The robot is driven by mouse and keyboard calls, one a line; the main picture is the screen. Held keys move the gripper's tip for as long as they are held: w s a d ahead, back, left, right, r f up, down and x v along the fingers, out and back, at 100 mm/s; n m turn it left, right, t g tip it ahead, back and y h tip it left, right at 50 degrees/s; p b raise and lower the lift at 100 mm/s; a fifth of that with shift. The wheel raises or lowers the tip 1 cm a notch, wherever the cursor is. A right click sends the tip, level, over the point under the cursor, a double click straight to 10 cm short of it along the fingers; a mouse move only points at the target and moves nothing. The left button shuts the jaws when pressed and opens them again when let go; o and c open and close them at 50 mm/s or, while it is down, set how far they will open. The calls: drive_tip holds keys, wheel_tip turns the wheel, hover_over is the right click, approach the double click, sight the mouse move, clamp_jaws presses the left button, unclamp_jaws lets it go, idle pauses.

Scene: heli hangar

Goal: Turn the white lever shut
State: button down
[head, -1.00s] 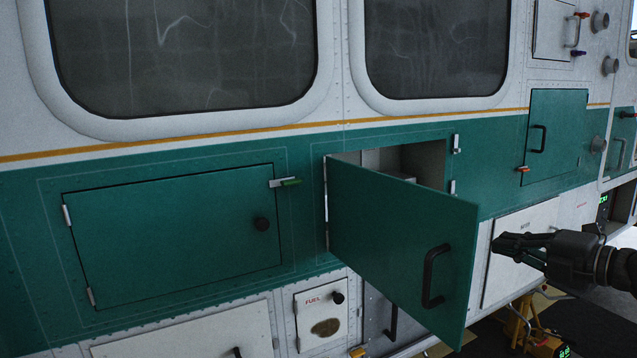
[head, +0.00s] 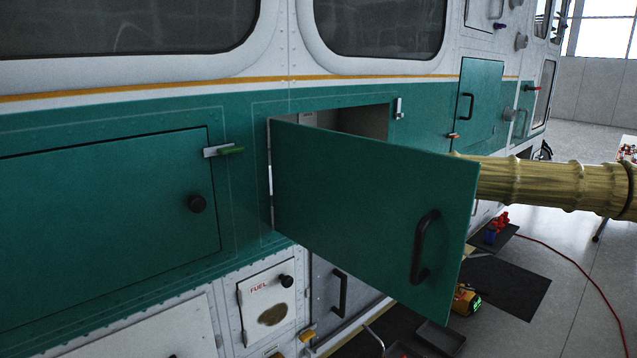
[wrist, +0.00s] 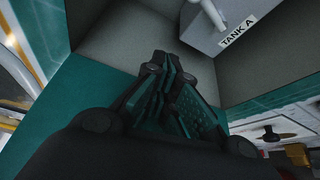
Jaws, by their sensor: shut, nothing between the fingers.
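The white lever (wrist: 208,12) shows at the top edge of the wrist view, cut off by the frame. It sits on a grey box (wrist: 225,30) labelled TANK A inside the compartment. My gripper (wrist: 170,78) is shut and empty, below and left of the lever in that view and apart from it. In the head view my gripper is hidden behind the open green door (head: 370,210). The lever cannot be made out in the head view; only the upper part of the compartment opening (head: 360,118) shows above the door.
The door stands swung out, with a black handle (head: 424,246), between the head camera and my gripper. A closed green hatch (head: 110,230) is at left. A small fuel panel (head: 268,300) is below. Dark mats (head: 505,285) and a red hose (head: 590,285) lie on the floor at right.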

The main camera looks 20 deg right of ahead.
drive_tip(key=b+x, duration=0.6)
drive_tip(key=shift+w+d+f, duration=0.15)
drive_tip(key=shift+w+d, duration=0.05)
drive_tip(key=shift+w, duration=0.3)
drive_tip(key=shift+w+d+p, duration=0.25)
drive_tip(key=shift+d+p, duration=0.5)
drive_tip(key=shift+p, duration=0.05)
drive_tip(key=shift+w+d+p, duration=0.25)
drive_tip(key=shift+d+p, duration=0.5)
drive_tip(key=shift+p, duration=0.05)
drive_tip(key=shift+w+d+p, duration=0.25)
drive_tip(key=shift+d+p, duration=0.5)
drive_tip(key=shift+p, duration=0.05)
